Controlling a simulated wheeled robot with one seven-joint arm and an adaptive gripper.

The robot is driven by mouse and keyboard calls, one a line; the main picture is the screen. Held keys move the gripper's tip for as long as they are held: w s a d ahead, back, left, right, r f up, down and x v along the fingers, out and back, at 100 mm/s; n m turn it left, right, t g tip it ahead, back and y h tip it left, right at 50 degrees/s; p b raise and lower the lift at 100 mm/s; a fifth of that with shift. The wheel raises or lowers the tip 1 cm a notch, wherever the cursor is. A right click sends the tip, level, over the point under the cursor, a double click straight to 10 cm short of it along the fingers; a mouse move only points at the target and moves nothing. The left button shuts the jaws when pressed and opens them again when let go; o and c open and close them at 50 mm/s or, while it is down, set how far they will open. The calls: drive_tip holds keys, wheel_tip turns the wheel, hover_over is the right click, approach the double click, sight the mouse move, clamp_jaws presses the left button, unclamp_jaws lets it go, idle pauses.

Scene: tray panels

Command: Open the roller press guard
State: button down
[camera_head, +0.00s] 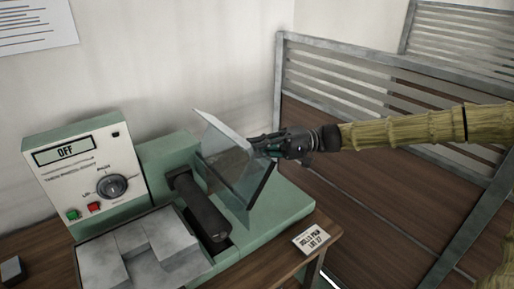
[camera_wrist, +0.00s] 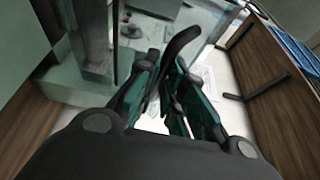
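The roller press (camera_head: 285,205) is a green machine on a wooden table. Its guard (camera_head: 228,150) is a clear panel with a grey-green edge, standing tilted up above the dark rollers (camera_head: 200,207). My gripper (camera_head: 262,147) is at the guard's right face, reaching in from the right. In the wrist view my gripper (camera_wrist: 166,75) has its two green-padded fingers close together, one on each side of a dark curved handle (camera_wrist: 182,42). They appear shut on it. The exact contact is hard to see, and the handle is hidden in the head view.
The control box (camera_head: 88,170) reads OFF and has a knob, a green button and a red button. Grey blocks (camera_head: 145,245) lie at the press's front. A label card (camera_head: 311,239) lies at the table's right. A slatted panel (camera_head: 345,95) stands behind my arm.

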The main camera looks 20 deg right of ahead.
drive_tip(key=shift+s+a+r+n+h+p, duration=0.15)
drive_tip(key=shift+a+r+n+h+p, duration=0.2)
drive_tip(key=shift+r+h+p, duration=0.25)
drive_tip(key=shift+s+a+r+h+p, duration=0.2)
drive_tip(key=shift+a+r+h+p, duration=0.2)
drive_tip(key=shift+a+h, duration=0.15)
drive_tip(key=c, duration=1.8)
unclamp_jaws()
drive_tip(key=shift+d, duration=0.15)
drive_tip(key=d, duration=0.4)
drive_tip(key=d+r, duration=0.1)
drive_tip(key=d, duration=0.2)
drive_tip(key=d+r, duration=0.1)
drive_tip(key=d, duration=0.3)
drive_tip(key=shift+s+d, duration=0.35)
